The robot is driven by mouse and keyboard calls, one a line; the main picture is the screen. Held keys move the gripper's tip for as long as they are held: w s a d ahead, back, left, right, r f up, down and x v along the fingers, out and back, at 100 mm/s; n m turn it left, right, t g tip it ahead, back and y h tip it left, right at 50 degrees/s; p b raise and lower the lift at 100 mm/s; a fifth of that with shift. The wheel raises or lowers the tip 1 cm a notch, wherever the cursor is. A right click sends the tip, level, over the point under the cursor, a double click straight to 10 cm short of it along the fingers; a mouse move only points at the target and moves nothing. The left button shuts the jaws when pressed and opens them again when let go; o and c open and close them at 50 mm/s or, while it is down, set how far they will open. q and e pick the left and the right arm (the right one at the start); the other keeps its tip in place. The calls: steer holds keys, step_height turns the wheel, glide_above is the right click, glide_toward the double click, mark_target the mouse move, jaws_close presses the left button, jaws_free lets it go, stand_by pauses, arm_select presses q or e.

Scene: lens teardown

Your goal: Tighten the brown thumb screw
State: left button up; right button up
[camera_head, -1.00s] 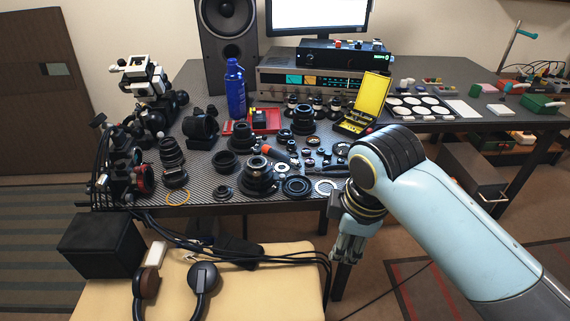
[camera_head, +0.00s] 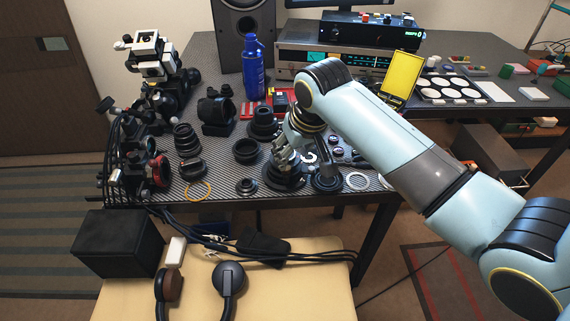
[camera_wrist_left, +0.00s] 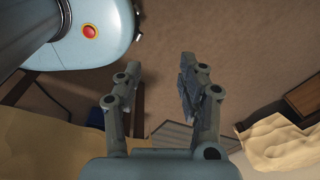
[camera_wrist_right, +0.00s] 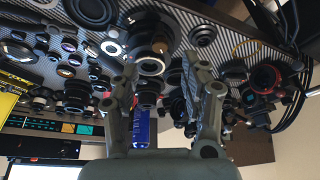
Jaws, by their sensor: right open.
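My right gripper (camera_head: 284,158) is open above the front edge of the workbench. It hangs over a large black lens (camera_head: 284,180) and partly hides it. In the right wrist view, the same gripper (camera_wrist_right: 158,76) has its fingers apart, with the black lens (camera_wrist_right: 143,34) beyond the tips. A small brown piece (camera_wrist_right: 160,45) shows on this lens and may be the brown thumb screw; it is too small to be sure. Nothing is between the fingers. My left gripper (camera_wrist_left: 160,75) is open and empty over the floor, outside the head view.
Black rings and lens parts lie close around, including a ring (camera_head: 326,183) and a pale ring (camera_head: 357,181). A blue bottle (camera_head: 253,70) and a lens barrel (camera_head: 216,114) stand behind. A yellow case (camera_head: 400,72) is at the back right. A stool with headphones (camera_head: 228,277) is in front.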

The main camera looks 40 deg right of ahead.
mark_target(288, 170)
steer(key=x, duration=0.7)
steer(key=shift+b, duration=0.4)
steer(key=shift+c, duration=1.4)
jaws_close()
arm_select(q)
steer(key=shift+w+f, duration=0.2)
steer(key=shift+w, duration=0.3)
steer(key=shift+w+f, duration=0.2)
steer(key=shift+w, duration=0.3)
